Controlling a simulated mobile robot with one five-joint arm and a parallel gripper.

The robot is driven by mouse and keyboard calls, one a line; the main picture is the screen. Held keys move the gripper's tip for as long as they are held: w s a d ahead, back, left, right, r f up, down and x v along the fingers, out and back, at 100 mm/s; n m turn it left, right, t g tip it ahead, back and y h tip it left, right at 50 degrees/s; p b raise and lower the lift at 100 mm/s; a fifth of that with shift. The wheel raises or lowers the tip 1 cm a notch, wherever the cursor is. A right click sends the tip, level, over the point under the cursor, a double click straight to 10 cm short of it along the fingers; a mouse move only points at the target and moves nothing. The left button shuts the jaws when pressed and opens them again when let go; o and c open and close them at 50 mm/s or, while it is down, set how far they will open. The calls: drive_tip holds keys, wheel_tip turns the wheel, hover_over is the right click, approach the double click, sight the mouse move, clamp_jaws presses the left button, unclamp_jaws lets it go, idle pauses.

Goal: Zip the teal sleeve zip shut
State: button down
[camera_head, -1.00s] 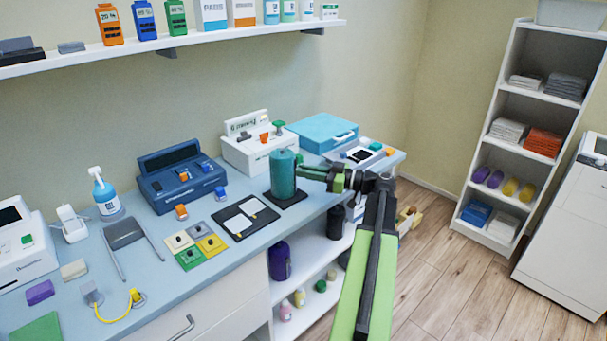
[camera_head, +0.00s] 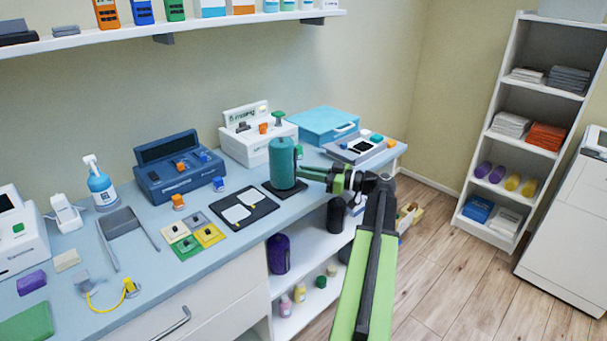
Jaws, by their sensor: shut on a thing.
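The teal sleeve (camera_head: 282,165) is an upright cylinder on a dark square base (camera_head: 285,190) near the right part of the counter. My gripper (camera_head: 306,172) reaches in from the right, with its fingers at the right side of the sleeve at about mid to upper height. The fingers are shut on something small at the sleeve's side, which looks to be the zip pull. The pull and the zip line are too small and too hidden by the fingers to make out.
Behind the sleeve are a white box with a green knob (camera_head: 258,145) and a blue case (camera_head: 322,126). A black panel with white pads (camera_head: 261,207) lies left of the sleeve. A grey tray (camera_head: 350,152) stands behind my gripper. Open floor (camera_head: 435,235) lies to the right.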

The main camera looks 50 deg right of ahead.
wheel_tip(320, 180, down, 3)
drive_tip(key=shift+r+b, duration=0.1)
drive_tip(key=shift+b, duration=0.55)
drive_tip(key=shift+s+r, duration=0.1)
drive_tip(key=shift+r, duration=0.05)
drive_tip(key=c, duration=1.4)
unclamp_jaws()
drive_tip(key=v, duration=1.7)
drive_tip(key=shift+s, duration=0.15)
drive_tip(key=shift+d, duration=0.1)
